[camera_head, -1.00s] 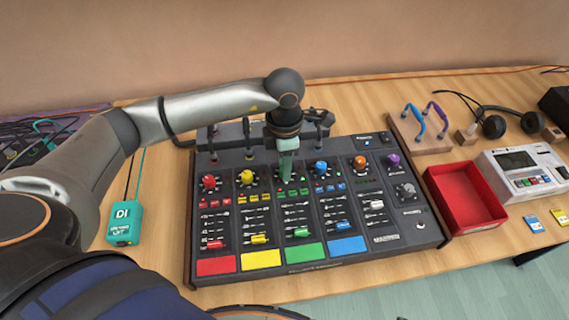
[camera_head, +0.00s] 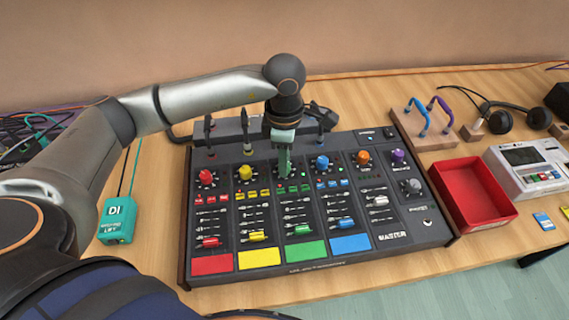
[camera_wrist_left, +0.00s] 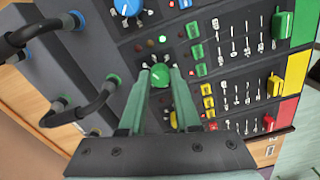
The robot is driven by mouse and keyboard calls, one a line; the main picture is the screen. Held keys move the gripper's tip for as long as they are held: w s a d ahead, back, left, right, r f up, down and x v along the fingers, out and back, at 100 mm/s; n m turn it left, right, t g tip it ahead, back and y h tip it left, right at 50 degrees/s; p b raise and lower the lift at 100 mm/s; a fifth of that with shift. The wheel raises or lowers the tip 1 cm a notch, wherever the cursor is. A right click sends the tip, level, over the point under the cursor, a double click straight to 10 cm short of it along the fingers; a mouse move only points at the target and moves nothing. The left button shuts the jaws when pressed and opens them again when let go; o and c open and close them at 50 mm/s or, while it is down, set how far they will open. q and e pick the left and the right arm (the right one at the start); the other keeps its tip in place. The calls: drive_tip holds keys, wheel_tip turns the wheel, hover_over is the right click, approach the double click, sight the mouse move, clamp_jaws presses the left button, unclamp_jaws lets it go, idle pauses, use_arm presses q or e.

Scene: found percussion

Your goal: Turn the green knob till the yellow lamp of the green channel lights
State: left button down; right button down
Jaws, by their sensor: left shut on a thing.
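The black mixer (camera_head: 408,236) lies on the table with coloured channels. My left gripper (camera_head: 284,172) points down at the top of the green channel and is shut on the green knob (camera_wrist_left: 160,73). In the left wrist view one finger of the gripper (camera_wrist_left: 160,82) is on each side of the knob, whose white pointer mark shows. In the head view the fingers mostly hide the knob. My right gripper is not in view.
Red (camera_head: 206,177), yellow (camera_head: 245,172) and blue (camera_head: 322,162) knobs stand close on both sides. Cable plugs (camera_head: 210,128) rise behind them. A red tray (camera_head: 512,214) and a teal DI box (camera_head: 117,222) stand apart from the mixer.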

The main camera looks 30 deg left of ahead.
use_arm(q)
drive_tip(key=shift+m+b, duration=0.7)
drive_tip(key=shift+m, duration=0.3)
drive_tip(key=c, duration=0.6)
unclamp_jaws()
drive_tip(key=shift+r, duration=0.1)
wheel_tip(320, 180, up, 12)
drive_tip(key=shift+r, duration=0.2)
